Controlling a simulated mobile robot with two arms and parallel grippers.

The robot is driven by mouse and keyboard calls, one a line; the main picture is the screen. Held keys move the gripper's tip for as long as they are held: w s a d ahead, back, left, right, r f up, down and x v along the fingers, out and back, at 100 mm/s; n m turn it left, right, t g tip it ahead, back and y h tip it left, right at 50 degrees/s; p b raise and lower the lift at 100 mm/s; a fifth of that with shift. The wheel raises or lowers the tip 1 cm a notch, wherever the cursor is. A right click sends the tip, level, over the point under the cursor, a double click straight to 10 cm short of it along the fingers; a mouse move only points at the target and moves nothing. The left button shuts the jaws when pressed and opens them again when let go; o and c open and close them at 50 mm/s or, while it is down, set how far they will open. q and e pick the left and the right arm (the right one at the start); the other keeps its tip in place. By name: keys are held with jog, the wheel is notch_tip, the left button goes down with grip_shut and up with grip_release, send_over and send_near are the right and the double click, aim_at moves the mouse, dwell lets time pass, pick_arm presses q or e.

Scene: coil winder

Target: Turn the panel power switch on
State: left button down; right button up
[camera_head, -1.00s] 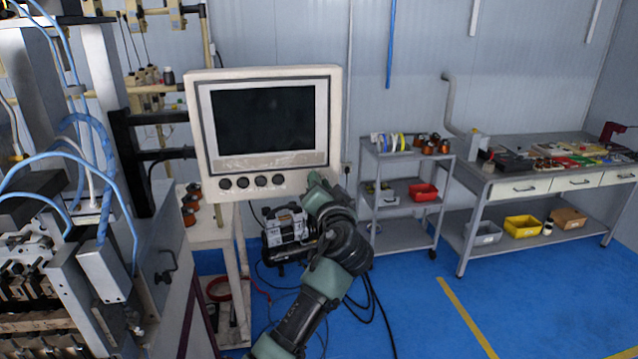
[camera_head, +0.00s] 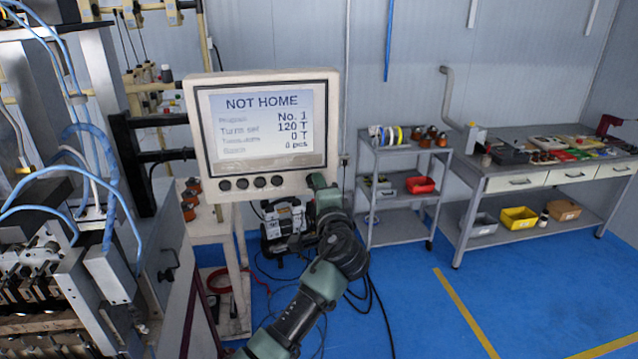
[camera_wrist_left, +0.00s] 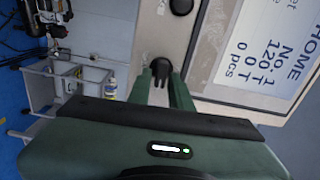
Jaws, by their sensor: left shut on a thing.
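The control panel (camera_head: 328,120) is a cream box on a black arm. Its screen (camera_head: 265,125) is lit and reads "NOT HOME", with lines below for turns and pieces. Several black knobs (camera_head: 242,184) sit in a row under the screen. My left gripper (camera_head: 316,180) is at the panel's lower right corner. In the left wrist view, my left gripper (camera_wrist_left: 160,78) is shut on a black switch knob (camera_wrist_left: 161,68) on the panel face. My fingers hide part of that knob, and the head view does not show it. My right gripper is not in view.
The winding machine with blue hoses (camera_head: 85,190) stands close on the left. A compressor (camera_head: 284,222) is on the floor behind my arm. A grey cart (camera_head: 395,200) and a workbench (camera_head: 540,180) stand to the right. Blue floor at the lower right is clear.

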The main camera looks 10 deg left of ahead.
pick_arm(q)
jog(key=shift+m, duration=0.3)
dwell(0.4)
jog(key=c, duration=1.5)
grip_release()
jog(key=shift+a, duration=0.1)
jog(key=shift+o, duration=0.2)
jog(key=shift+w, duration=0.1)
jog(key=b+v, duration=0.3)
jog(key=v, duration=0.4)
jog(key=shift+s, duration=0.4)
